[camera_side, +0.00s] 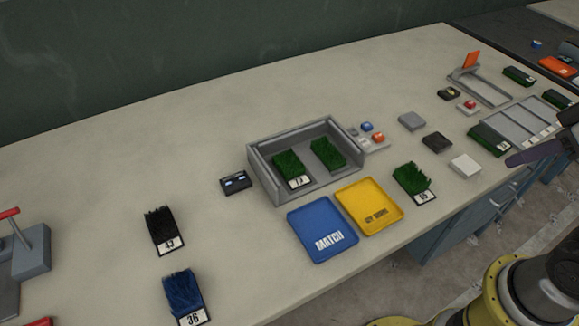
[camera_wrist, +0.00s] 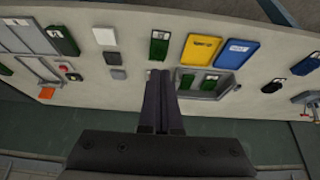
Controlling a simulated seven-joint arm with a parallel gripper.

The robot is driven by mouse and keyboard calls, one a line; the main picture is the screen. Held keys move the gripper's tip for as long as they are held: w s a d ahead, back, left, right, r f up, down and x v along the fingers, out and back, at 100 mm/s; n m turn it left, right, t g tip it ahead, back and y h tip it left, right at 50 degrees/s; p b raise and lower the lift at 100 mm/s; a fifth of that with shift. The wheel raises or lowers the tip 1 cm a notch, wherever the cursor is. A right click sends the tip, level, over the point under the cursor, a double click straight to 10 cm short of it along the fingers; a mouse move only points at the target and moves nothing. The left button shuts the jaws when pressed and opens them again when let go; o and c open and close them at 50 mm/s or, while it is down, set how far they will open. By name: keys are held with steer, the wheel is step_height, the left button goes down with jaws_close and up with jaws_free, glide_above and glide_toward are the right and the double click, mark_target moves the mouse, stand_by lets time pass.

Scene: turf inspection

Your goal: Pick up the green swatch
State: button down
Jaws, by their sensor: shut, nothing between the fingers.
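A loose green swatch (camera_side: 410,178) with a white number label lies on the bench right of the yellow tray; in the wrist view it is the green piece (camera_wrist: 158,47) beyond my fingertips. Two more green swatches, a left one (camera_side: 289,165) and a right one (camera_side: 327,153), lie in the grey open-front box (camera_side: 262,178). They also show in the wrist view, partly dark, right of my fingers. My gripper (camera_wrist: 159,74) is shut and empty, apart from every swatch. In the side view, a dark finger part (camera_side: 530,154) shows at the right edge.
A blue MATCH tray (camera_side: 309,215) and a yellow tray (camera_side: 380,195) lie before the box. A black swatch (camera_side: 160,222) and blue swatch (camera_side: 183,290) lie left. Grey, dark and white blocks and a grey rack (camera_side: 515,120) stand right. The back-left bench is clear.

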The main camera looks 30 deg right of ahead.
stand_by(0.3)
jaws_free()
stand_by(0.4)
